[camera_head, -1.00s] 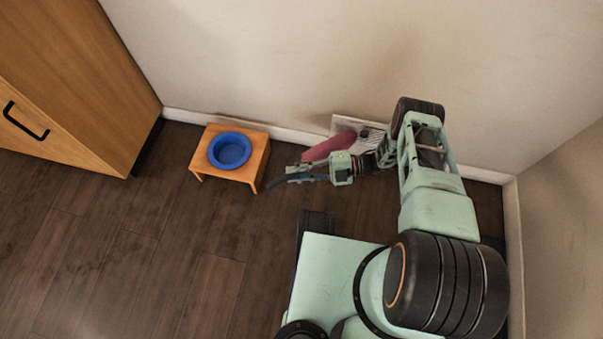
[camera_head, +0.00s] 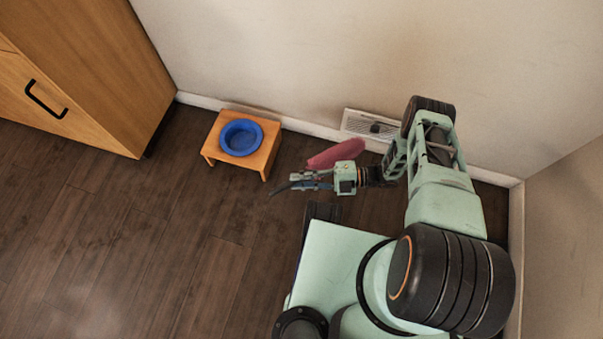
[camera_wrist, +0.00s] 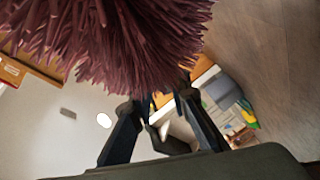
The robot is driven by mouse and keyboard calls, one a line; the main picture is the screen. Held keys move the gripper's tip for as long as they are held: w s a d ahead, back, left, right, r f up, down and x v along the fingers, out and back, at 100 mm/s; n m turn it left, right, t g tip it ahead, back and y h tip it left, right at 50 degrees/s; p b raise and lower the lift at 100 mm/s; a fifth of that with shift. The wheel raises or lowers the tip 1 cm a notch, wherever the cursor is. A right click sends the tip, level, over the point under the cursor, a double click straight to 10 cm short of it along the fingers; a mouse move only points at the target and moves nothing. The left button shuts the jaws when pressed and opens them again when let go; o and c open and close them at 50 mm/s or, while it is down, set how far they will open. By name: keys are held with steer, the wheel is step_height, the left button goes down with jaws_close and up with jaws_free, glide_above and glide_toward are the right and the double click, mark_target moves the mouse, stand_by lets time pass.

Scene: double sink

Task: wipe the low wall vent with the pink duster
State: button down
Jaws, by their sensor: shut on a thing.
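The pink duster (camera_head: 337,153) shows in the head view just above my gripper (camera_head: 306,180), in front of the wall. In the wrist view the duster's shaggy dark-pink head (camera_wrist: 115,35) fills the upper left, close to the camera. My gripper's dark fingers (camera_wrist: 160,115) show below it, shut on the duster; its handle is mostly hidden. The low wall vent (camera_head: 372,125) is a pale slatted panel at the foot of the wall. It lies beyond the duster, with its right end partly hidden by my arm. The duster looks apart from the vent.
A small wooden stand (camera_head: 264,158) with a blue bowl (camera_head: 240,138) stands by the wall, left of the duster. A wooden cabinet (camera_head: 90,75) is at the far left. A side wall (camera_head: 565,230) closes the right. The dark floor between cabinet and my base is clear.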

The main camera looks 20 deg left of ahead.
steer(key=shift+s+p, duration=0.5)
steer(key=shift+s, duration=1.2)
steer(key=shift+w+r, duration=0.1)
